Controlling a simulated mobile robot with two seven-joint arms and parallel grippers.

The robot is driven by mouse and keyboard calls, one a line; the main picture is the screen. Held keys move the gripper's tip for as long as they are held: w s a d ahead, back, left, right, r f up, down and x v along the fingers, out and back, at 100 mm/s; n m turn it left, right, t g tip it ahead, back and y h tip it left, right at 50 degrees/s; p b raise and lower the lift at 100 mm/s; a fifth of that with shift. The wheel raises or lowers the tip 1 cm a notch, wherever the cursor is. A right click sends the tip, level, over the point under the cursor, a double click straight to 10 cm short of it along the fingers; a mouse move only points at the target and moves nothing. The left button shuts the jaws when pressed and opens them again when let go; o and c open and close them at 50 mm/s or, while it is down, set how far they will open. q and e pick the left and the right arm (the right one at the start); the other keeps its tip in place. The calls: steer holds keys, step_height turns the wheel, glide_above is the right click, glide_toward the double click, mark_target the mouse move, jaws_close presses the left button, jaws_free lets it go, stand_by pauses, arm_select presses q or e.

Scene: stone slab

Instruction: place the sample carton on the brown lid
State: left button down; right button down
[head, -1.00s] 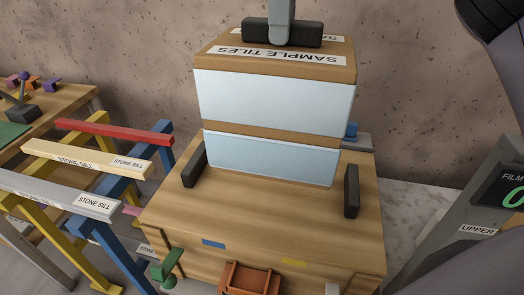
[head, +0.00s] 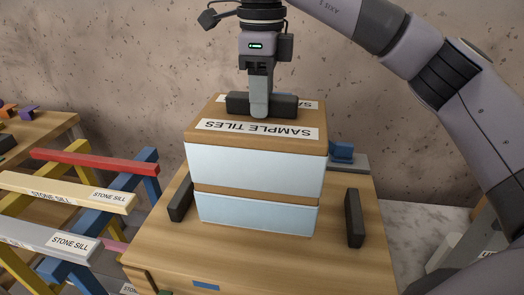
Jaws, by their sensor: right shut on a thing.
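The sample carton (head: 255,170) has pale blue sides and a brown top marked SAMPLE TILES. My right gripper (head: 259,104) is above it, shut on the dark grip bar (head: 285,105) on its top. Directly below is a second pale blue box (head: 257,214) with a brown lid (head: 255,197), of which only a thin front strip shows. The carton looks level and roughly lined up over this lid. Its underside is hidden, so I cannot tell whether it touches the lid. My left gripper is not in view.
The lower box stands on a wooden table (head: 270,260) between two black upright blocks, left (head: 180,202) and right (head: 354,218). A blue thing (head: 342,151) on a grey plate is behind right. Coloured trestles with stone sills (head: 70,190) stand left. A rough wall is behind.

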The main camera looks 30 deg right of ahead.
step_height(320, 180, down, 4)
steer(key=shift+f+b, duration=0.15)
steer(key=shift+b, duration=0.2)
step_height(320, 180, down, 5)
steer(key=shift+f, duration=0.1)
steer(key=shift+f, duration=0.15)
steer(key=c, duration=0.7)
jaws_free()
step_height(320, 180, up, 12)
steer(key=shift+r+p, duration=0.1)
steer(key=shift+p, duration=0.7)
